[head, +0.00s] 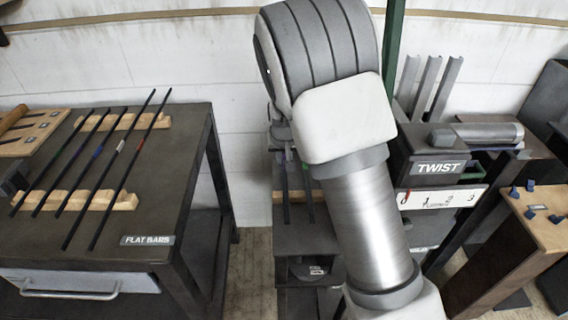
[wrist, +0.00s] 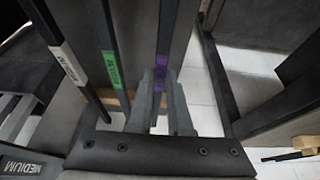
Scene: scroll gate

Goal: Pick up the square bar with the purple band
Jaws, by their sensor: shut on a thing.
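The square bar with the purple band (wrist: 170,28) runs down through the middle of the wrist view. My gripper (wrist: 163,84) is shut on it, with the fingers on either side of the bar at the purple band. A bar with a green band (wrist: 111,68) is to its left, and a bar with a white band (wrist: 69,64) is farther left.
In the head view a table marked FLAT BARS (head: 180,190) stands at left, with several banded bars lying on wooden rests (head: 85,198). A stand marked TWIST (head: 435,150) is right of my arm. A wooden block with blue pieces (head: 545,225) is at far right.

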